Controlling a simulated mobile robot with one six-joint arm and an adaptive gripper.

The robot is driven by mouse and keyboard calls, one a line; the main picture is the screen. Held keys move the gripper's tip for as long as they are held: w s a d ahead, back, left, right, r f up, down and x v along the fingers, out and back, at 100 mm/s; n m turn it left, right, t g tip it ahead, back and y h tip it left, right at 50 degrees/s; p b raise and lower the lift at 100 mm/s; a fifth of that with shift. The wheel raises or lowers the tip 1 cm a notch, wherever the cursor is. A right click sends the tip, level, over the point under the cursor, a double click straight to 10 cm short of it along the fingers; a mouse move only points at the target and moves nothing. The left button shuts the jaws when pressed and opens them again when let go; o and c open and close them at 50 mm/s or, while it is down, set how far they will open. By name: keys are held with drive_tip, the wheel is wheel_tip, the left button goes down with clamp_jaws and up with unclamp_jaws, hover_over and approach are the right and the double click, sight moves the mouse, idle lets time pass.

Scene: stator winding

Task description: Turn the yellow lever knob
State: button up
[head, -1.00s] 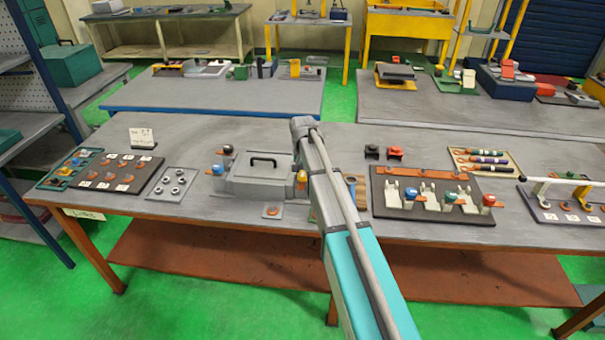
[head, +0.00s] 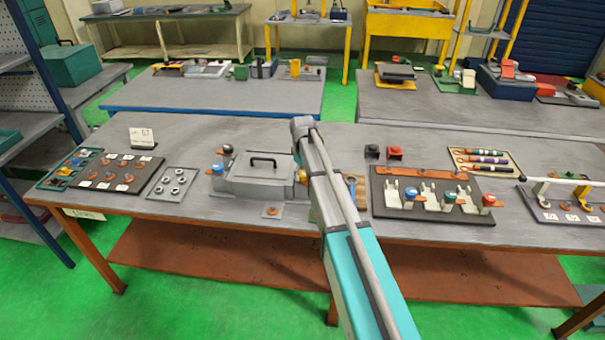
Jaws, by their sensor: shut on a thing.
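A small yellow-orange knob (head: 302,176) shows at the right side of the grey box fixture (head: 258,187), close against the left edge of my arm. My arm covers part of the area around it. My arm reaches up from the lower right, and its far end stands above the table near the box. My gripper is hidden behind the arm, so its fingers and their contact with the knob do not show. The box has a black handle on its lid and a blue knob (head: 217,169) and a black knob (head: 228,149) at its left side.
Left of the box are a tray of nuts (head: 174,183) and a dark board of copper pieces (head: 115,173). To the right are a dark fixture (head: 385,207) with white clips and coloured knobs, and a pen tray (head: 508,154). Clear tabletop lies behind the box.

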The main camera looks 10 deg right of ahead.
drive_tip(key=n, duration=0.3)
drive_tip(key=shift+n, duration=2.2)
drive_tip(key=o, duration=1.1)
drive_tip(key=shift+f, duration=0.1)
drive_tip(key=shift+m, duration=0.4)
